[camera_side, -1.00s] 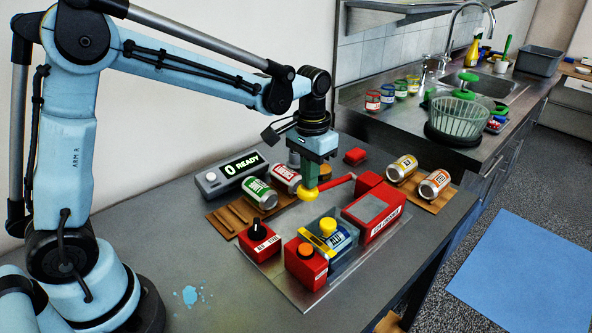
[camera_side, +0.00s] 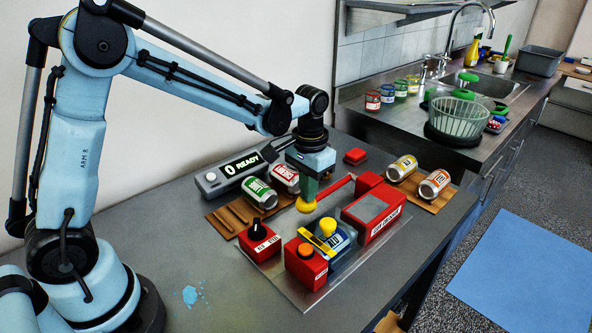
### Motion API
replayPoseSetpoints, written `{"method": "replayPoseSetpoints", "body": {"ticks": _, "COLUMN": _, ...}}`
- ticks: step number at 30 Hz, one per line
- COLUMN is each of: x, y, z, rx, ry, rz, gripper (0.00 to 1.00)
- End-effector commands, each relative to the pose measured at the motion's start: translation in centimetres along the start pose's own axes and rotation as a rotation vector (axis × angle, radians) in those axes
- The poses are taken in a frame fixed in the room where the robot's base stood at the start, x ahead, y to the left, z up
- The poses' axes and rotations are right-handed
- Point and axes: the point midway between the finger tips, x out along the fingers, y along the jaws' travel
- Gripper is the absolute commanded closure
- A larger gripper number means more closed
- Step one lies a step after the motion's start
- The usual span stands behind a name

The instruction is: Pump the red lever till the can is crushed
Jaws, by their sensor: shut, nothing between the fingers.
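The red lever (camera_side: 334,187) juts left from the red can crusher (camera_side: 375,212), sloping down to a yellow knob (camera_side: 305,205) at its end. My gripper (camera_side: 308,193) is shut, pointing down on top of the knob and seemingly touching it. Its fingertips partly hide the knob's top. A blue can (camera_side: 342,238) lies in the clear-walled chamber in front of the crusher, partly hidden by a yellow part (camera_side: 326,227). I cannot tell whether it is dented. The display (camera_side: 242,164) reads "0 READY".
A green can (camera_side: 259,194) and a red can (camera_side: 286,179) lie on a wooden rack left of the lever. Two more cans lie on a board (camera_side: 446,196) at right. A black-knob box (camera_side: 259,239) and an orange-button box (camera_side: 305,262) stand in front.

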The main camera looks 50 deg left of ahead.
Motion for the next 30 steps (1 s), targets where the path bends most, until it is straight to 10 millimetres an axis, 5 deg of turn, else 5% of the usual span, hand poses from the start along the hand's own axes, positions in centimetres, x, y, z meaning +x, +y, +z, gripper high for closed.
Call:
{"method": "replayPoseSetpoints", "body": {"ticks": 8, "x": 1.3, "y": 0.0, "z": -0.3, "rx": 0.0, "ry": 0.009, "rz": 0.0, "gripper": 1.0}}
{"method": "replayPoseSetpoints", "body": {"ticks": 30, "x": -6.1, "y": 0.0, "z": -1.3, "rx": 0.0, "ry": 0.004, "rz": 0.0, "gripper": 1.0}}
